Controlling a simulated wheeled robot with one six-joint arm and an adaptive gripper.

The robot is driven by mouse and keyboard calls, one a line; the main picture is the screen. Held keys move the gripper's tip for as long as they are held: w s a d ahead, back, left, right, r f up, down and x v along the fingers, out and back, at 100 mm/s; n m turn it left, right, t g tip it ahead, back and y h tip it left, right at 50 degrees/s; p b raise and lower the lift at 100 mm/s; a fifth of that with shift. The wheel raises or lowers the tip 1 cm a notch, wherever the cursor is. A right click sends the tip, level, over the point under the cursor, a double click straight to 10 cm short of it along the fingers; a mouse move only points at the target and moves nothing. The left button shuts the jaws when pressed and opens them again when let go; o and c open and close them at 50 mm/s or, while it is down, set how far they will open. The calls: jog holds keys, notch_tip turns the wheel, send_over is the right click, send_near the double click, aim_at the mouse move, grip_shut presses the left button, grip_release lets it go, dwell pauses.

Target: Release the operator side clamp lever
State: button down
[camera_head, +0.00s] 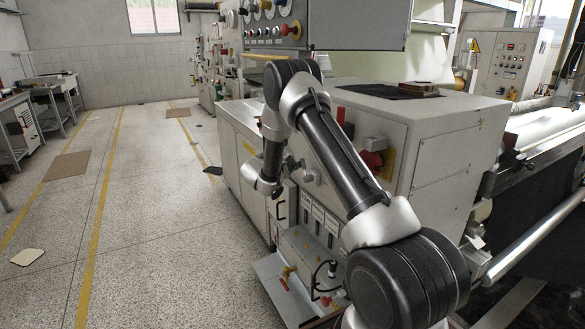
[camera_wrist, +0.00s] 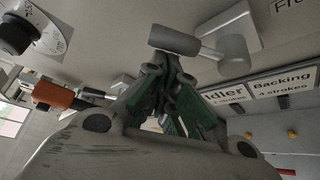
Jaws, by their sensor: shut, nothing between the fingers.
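In the wrist view my gripper (camera_wrist: 168,72) is shut and empty, its fingertips close together. Just beyond the tips, a grey cylindrical handle (camera_wrist: 175,40) sits on a short stem from a grey block on the panel. I cannot tell whether the tips touch it. An orange grip on a metal rod (camera_wrist: 58,95) is left of the fingers. No readable label marks either as the operator side clamp lever. In the head view my wrist is beside the cream machine cabinet (camera_head: 450,155), and the gripper is hard to make out there.
Labels reading "Backing" (camera_wrist: 284,84) and partly "dler" are on the panel right of the fingers. A dark knob (camera_wrist: 17,36) is at upper left. A low unit with red and orange handles (camera_head: 290,272) stands below my arm.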

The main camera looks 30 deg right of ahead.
aim_at(302, 161)
jog(key=shift+s+r+m+t, duration=0.25)
jog(key=shift+m+t, duration=0.05)
jog(key=shift+m, duration=0.1)
dwell(0.3)
jog(key=s+m+h, duration=0.1)
jog(key=s+r+m+t+h, duration=0.1)
jog(key=m, duration=0.1)
jog(key=s+r+m+t+h, duration=0.1)
jog(key=m, duration=0.1)
jog(key=shift+s+d, duration=0.1)
jog(key=shift+s, duration=0.15)
jog(key=shift+s+r, duration=0.1)
jog(key=shift+s, duration=1.2)
jog(key=shift+s+d, duration=0.1)
jog(key=shift+s, duration=0.05)
